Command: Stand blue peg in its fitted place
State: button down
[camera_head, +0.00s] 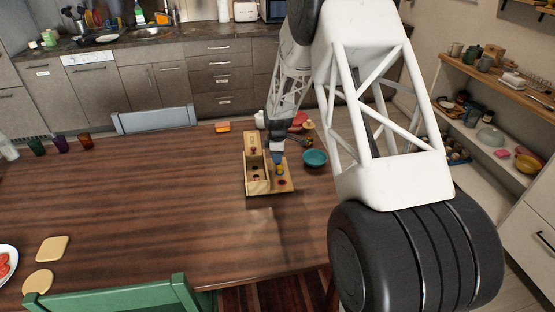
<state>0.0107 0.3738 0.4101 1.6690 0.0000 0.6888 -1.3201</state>
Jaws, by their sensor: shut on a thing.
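A wooden box (251,187) sits on the table, with raised walls on its left part and a flat board on its right part. Dark and red spots show on it, too small to make out. My gripper (278,160) points down over the right part of the box. It is shut on a small blue piece (279,158), which looks like the blue peg. A small yellow piece (280,171) shows just below; I cannot tell whether it touches the blue piece. The peg's lower end and its fitted place are not clear at this size.
A teal bowl (315,158) stands just right of the box. An orange block (222,127) and a white bottle (260,120) stand behind it. Red items (299,121) lie behind right.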

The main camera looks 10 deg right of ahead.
notch_tip(320, 180, up, 8)
jog(key=shift+r, duration=0.25)
dwell(0.7)
jog(key=s+a+n, duration=0.3)
jog(key=s+a, duration=0.3)
jog(key=a, duration=0.3)
jog(key=shift+a+n, duration=0.35)
jog(key=shift+n, duration=0.05)
jog(key=shift+w+r, duration=0.1)
jog(key=shift+f, duration=3.1)
jog(key=shift+f, duration=1.9)
